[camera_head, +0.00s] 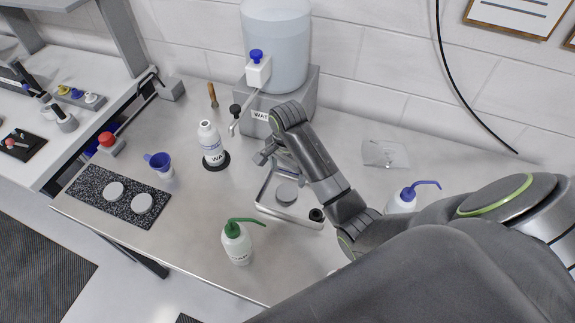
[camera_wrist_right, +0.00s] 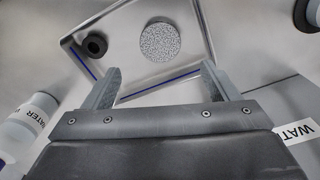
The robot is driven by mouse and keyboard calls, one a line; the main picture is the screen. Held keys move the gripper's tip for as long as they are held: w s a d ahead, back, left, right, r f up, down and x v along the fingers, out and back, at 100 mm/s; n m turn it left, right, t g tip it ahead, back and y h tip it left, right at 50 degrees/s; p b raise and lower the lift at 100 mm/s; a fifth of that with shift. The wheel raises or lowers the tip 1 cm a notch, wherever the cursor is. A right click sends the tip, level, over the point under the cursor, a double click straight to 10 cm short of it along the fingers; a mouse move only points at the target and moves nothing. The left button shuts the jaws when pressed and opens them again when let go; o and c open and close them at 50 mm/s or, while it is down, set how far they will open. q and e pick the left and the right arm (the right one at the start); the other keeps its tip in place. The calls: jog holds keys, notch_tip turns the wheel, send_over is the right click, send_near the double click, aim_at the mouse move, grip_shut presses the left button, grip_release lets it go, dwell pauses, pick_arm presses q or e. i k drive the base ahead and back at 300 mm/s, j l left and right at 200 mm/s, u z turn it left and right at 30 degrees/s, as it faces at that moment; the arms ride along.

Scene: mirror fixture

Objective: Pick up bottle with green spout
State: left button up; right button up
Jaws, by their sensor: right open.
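The bottle with the green spout (camera_head: 237,243) stands upright near the front edge of the table in the head view. It is white with a green cap, and its spout points right. My right gripper (camera_head: 266,154) is in the middle of the table, behind and to the right of this bottle and apart from it. In the right wrist view my right gripper (camera_wrist_right: 158,85) is open, with nothing between its fingers. The green-spout bottle does not show in that view. My left gripper is not in view.
A metal tray (camera_head: 264,205) with a round disc lies below my right gripper; its rim also shows in the wrist view (camera_wrist_right: 203,28). A white WATER bottle (camera_head: 211,146) stands left. A blue-spout bottle (camera_head: 402,201) stands right. A black speckled mat (camera_head: 98,187) lies far left.

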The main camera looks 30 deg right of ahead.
aim_at(235, 239)
jog(key=k, duration=2)
